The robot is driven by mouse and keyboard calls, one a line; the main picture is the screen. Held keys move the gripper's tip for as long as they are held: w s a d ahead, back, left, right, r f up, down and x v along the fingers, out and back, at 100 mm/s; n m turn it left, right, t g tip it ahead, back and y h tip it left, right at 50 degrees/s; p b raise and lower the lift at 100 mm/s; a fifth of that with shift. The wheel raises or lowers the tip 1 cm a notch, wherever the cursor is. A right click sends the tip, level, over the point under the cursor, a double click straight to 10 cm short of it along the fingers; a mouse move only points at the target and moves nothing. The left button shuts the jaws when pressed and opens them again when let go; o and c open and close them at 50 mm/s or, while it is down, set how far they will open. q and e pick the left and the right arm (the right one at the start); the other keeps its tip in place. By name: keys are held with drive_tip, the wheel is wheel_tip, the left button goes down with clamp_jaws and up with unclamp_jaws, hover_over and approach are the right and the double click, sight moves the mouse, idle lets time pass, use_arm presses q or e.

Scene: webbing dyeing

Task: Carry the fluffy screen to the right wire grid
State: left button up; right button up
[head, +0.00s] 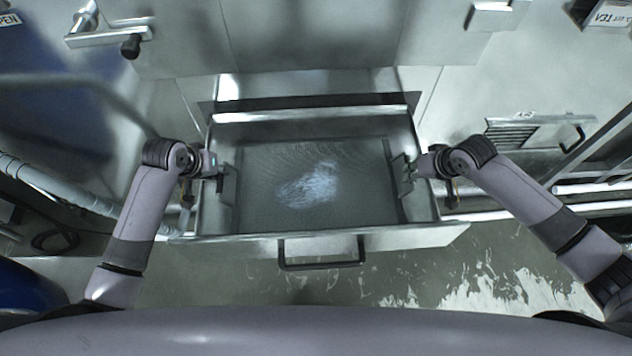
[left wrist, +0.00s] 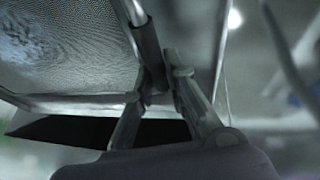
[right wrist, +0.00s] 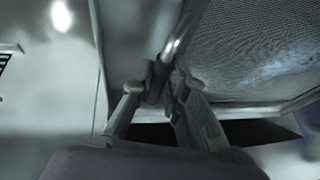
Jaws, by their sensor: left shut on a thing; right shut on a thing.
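The fluffy screen (head: 355,205) is a dark framed mesh with a pale, whitish fluffy patch near its middle. It lies in or just over the open metal drawer (head: 205,215); I cannot tell whether it touches the drawer floor. My left gripper (head: 222,172) is shut on the handle at the screen's left side, and the left wrist view shows its fingers (left wrist: 165,85) around the bar. My right gripper (head: 410,170) is shut on the handle at the right side; its fingers (right wrist: 165,85) show in the right wrist view. The right wire grid cannot be made out.
The drawer front has a dark handle (head: 322,262) facing me. A metal cabinet with a lever (head: 108,38) stands behind. A vented panel (head: 512,135) and rails (head: 590,188) are at the right. The floor (head: 430,280) in front is wet and stained.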

use_arm(q)
clamp_jaws()
use_arm(e)
clamp_jaws()
use_arm(q)
drive_tip(key=shift+r, duration=0.2)
use_arm(e)
drive_tip(key=shift+r, duration=0.15)
